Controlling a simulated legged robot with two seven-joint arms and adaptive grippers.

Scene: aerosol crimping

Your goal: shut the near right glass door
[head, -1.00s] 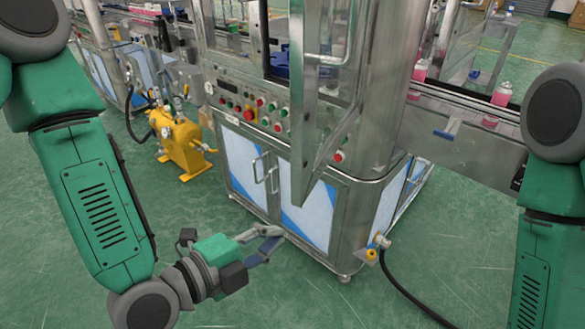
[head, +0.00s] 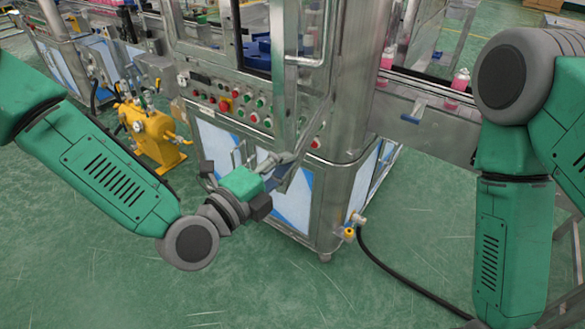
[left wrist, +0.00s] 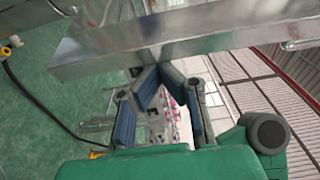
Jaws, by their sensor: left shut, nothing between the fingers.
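The near right glass door (head: 313,92) stands open in the head view, its steel frame swung out from the machine toward me. Its bar handle (head: 325,45) shows near the top of the picture. My left gripper (head: 288,168) is shut and empty, with its fingertips at the lower end of the door frame; I cannot tell whether they touch it. In the left wrist view a broad steel bar, the door frame's lower part (left wrist: 190,38), crosses just beyond the fingers (left wrist: 165,98). My right gripper is out of view.
The machine's button panel (head: 228,103) and lower cabinet doors (head: 215,140) lie behind my left gripper. A yellow pump (head: 150,132) stands to the left. A conveyor (head: 440,90) with pink cans runs right. A black hose (head: 400,280) lies on the open green floor.

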